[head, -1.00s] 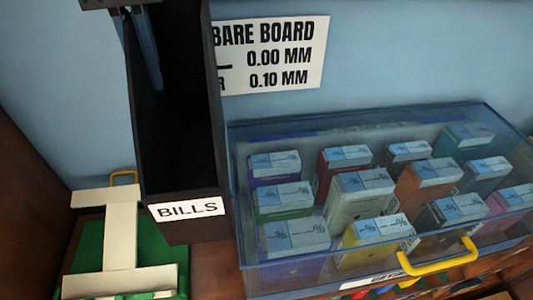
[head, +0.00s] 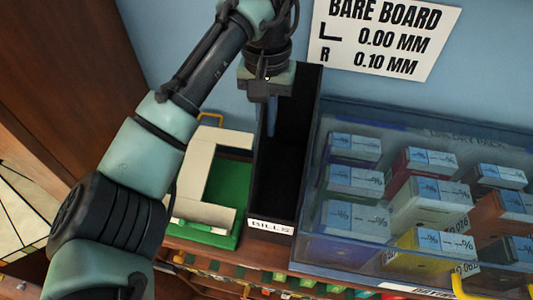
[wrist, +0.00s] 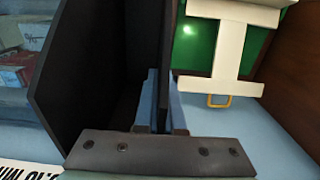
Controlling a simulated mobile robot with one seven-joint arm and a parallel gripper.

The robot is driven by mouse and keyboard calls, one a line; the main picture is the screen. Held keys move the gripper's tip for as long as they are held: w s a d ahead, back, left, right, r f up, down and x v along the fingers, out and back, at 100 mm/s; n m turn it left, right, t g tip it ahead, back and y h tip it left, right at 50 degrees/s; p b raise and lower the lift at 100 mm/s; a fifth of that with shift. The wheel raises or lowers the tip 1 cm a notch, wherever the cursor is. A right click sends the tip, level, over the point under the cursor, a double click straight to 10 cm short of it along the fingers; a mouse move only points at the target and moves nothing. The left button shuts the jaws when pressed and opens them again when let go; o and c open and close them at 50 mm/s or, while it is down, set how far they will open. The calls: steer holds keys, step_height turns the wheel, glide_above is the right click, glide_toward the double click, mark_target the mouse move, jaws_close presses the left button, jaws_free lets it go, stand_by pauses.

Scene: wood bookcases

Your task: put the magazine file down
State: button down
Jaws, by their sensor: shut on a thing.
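The magazine file (head: 284,165) is a tall black open-topped box with a white BILLS label on its front. It stands upright between the green tray and the clear box. My gripper (head: 270,115) is shut on the file's left wall near the back. In the wrist view my blue fingers (wrist: 163,103) sit on both sides of one wall of the file (wrist: 98,75). The file looks empty. Its underside is hidden, so I cannot tell whether it touches the shelf.
A green tray (head: 233,185) with a white piece and a yellow handle lies close on the left. A clear box (head: 310,235) of small cartons stands close on the right. A blue wall with a BARE BOARD sign (head: 385,40) is behind. A wood side panel (head: 70,70) is at left.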

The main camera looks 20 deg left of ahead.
mark_target(266, 158)
step_height(266, 158, down, 8)
steer(key=shift+r+b, duration=0.25)
steer(key=shift+b, duration=0.35)
steer(key=shift+f+p, duration=0.6)
steer(key=shift+f, duration=0.85)
steer(key=shift+f, duration=0.15)
steer(key=c, duration=1)
jaws_free()
step_height(266, 158, up, 12)
steer(key=shift+r+b, duration=0.15)
steer(key=shift+b, duration=0.2)
